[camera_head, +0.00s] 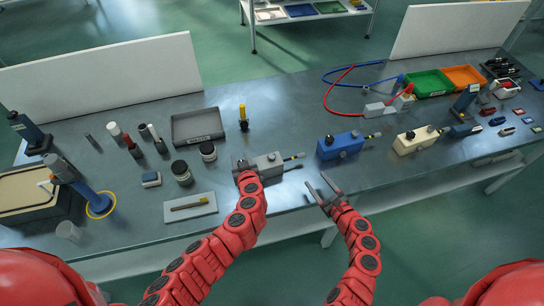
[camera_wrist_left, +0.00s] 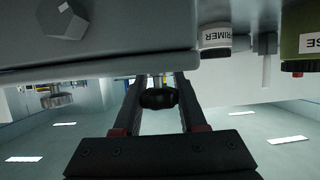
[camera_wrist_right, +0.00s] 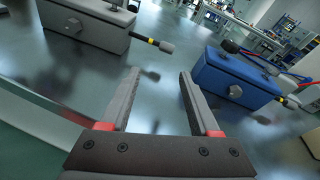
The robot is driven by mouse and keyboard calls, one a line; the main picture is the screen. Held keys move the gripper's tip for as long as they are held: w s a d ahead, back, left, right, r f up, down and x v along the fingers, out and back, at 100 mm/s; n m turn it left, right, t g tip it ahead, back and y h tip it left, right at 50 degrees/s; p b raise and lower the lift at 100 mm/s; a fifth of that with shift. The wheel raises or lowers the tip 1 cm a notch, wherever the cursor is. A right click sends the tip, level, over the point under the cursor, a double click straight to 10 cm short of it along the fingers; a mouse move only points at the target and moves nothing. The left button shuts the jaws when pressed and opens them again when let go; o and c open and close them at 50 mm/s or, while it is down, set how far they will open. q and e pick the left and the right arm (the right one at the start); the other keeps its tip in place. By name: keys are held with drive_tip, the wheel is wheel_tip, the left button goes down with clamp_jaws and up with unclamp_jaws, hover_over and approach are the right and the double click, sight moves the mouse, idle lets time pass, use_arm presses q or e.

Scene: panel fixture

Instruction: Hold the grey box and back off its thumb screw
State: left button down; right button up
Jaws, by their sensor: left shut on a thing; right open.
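The grey box (camera_head: 266,166) stands on the bench, with a dark knob on top and a hexagonal piece on its front. It also shows in the right wrist view (camera_wrist_right: 85,28).
A similar blue box (camera_head: 340,146) stands to the right, and a cream box (camera_head: 416,139) further right. A grey tray (camera_head: 198,126), bottles (camera_head: 181,172) and a yellow-handled tool (camera_head: 243,117) are behind and left. The bench front between grey and blue boxes is clear.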

sight(274, 159)
drive_tip(key=a+r+y, duration=0.1)
drive_tip(key=a, duration=0.2)
drive_tip(key=s+a+r+m+y, duration=0.1)
drive_tip(key=a, duration=0.2)
drive_tip(key=a+r+t, duration=0.1)
drive_tip(key=a, duration=0.2)
drive_tip(key=shift+s+a+r+m+y, duration=0.2)
drive_tip(key=shift+s+a+m+y, duration=0.1)
drive_tip(key=shift+s+m+y, duration=0.1)
drive_tip(key=x, duration=1)
drive_tip(key=shift+w+d+r, duration=0.1)
drive_tip(key=shift+w+r, duration=0.05)
drive_tip(key=shift+w, duration=0.1)
drive_tip(key=shift+w+a, duration=0.35)
drive_tip(key=shift+w, duration=0.1)
drive_tip(key=shift+c, duration=0.3)
clamp_jaws()
